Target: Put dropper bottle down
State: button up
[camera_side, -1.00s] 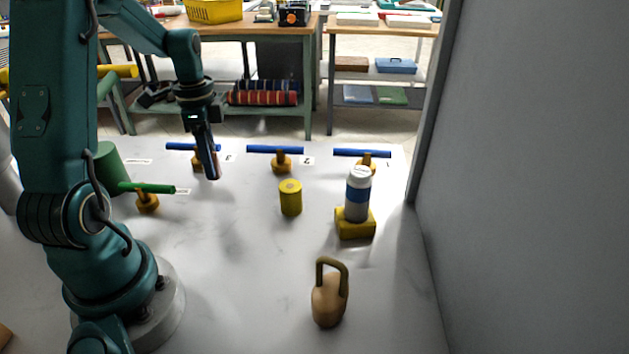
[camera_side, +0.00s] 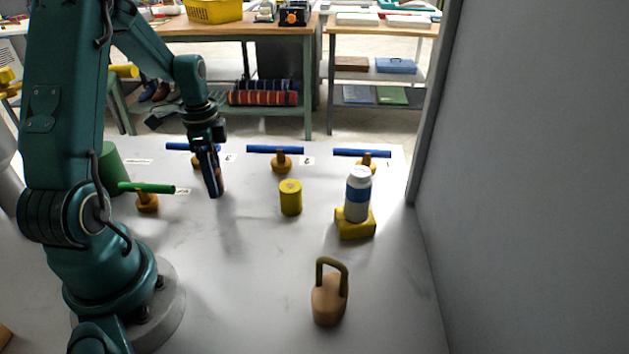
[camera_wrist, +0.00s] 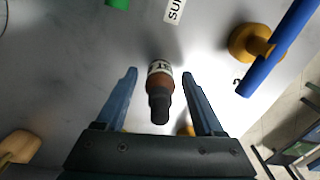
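The dropper bottle (camera_wrist: 161,85) is brown with a pale label and a black cap. In the wrist view it is between my gripper's two fingers, with a visible gap on each side, and its cap points toward the gripper's base. My gripper (camera_wrist: 159,76) is open around it. In the side view my gripper (camera_side: 215,190) points down, low over the white table. The bottle (camera_side: 219,184) shows only as a brown patch there, mostly hidden by the fingers. It seems to stand on the table, though its base contact is hard to see.
A yellow cylinder (camera_side: 290,198) stands to the right. A white-and-blue bottle (camera_side: 358,190) stands on a yellow block (camera_side: 355,228). A tan kettlebell-like object (camera_side: 329,300) is in front. Blue bars (camera_side: 275,150) on yellow stands line the back; a green bar (camera_side: 150,188) is left.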

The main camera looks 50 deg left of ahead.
notch_tip(320, 180, up, 12)
jog(key=shift+r, duration=0.1)
jog(key=s+d+r+n+t, duration=0.1)
jog(key=s+d+n+t, duration=0.1)
jog(key=d, duration=0.8)
jog(key=s+d+r+n+t, duration=0.1)
jog(key=s+d+n+t, duration=0.2)
jog(key=d, duration=0.7)
jog(key=shift+s+d+n+t, duration=0.35)
jog(key=shift+s+n, duration=0.4)
jog(key=shift+n, duration=0.15)
